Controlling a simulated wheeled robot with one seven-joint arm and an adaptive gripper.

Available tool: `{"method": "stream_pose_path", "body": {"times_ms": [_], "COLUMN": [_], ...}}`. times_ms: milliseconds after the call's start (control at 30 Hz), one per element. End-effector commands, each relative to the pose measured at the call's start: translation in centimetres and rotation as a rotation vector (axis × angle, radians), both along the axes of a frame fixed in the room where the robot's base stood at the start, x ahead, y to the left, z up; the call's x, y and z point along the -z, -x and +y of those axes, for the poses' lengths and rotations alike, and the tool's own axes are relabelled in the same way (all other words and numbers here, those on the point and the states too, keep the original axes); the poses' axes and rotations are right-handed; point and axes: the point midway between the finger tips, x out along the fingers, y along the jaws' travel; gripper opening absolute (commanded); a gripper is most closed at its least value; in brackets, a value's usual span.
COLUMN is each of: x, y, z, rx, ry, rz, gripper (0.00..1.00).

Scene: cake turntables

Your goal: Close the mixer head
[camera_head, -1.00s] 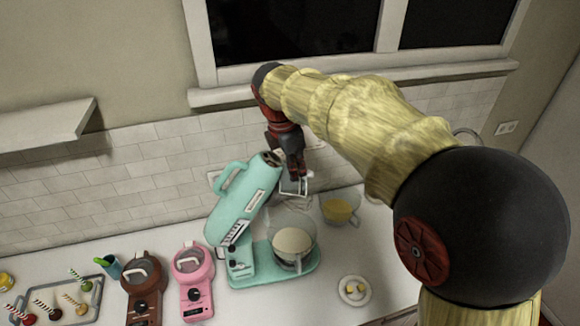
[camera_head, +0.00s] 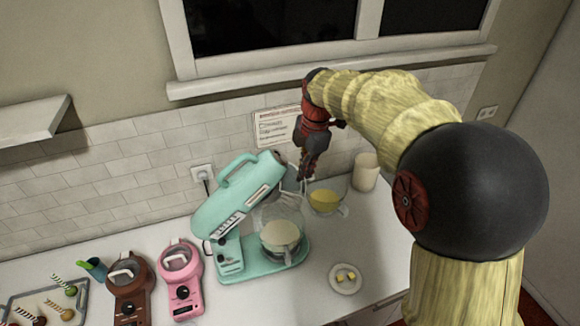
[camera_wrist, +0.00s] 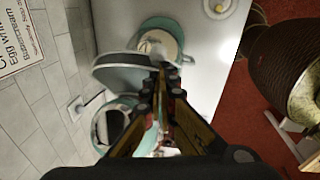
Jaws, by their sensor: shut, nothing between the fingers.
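The teal stand mixer (camera_head: 240,199) stands on the counter with its head still tilted up at a slant, the front end raised over the bowl. The glass bowl (camera_head: 281,240) with pale contents sits on the mixer base (camera_head: 262,262). My gripper (camera_head: 303,178) is shut and empty, pointing down just right of the head's raised front end. In the wrist view my gripper's fingers (camera_wrist: 167,78) overlap the mixer head (camera_wrist: 122,72), with the bowl (camera_wrist: 160,42) beyond. I cannot tell whether the fingers touch the head.
A glass bowl of yellow contents (camera_head: 324,199) and a pale canister (camera_head: 366,172) stand right of the mixer. A plate with yellow pieces (camera_head: 345,279) lies in front. Pink (camera_head: 180,275) and brown (camera_head: 128,285) appliances stand to the left. The tiled wall (camera_head: 150,160) is close behind.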

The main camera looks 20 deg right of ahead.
Motion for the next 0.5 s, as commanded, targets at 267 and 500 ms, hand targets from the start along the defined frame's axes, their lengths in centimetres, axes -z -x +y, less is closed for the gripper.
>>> {"method": "stream_pose_path", "body": {"times_ms": [267,500], "x": [7.5,13.2], "y": [0.1,0.0], "z": [-4.3,-6.2], "rx": [0.009,0.005], "ry": [-0.231,-0.416], "rz": [0.004,0.002], "gripper": [0.0,0.0]}}
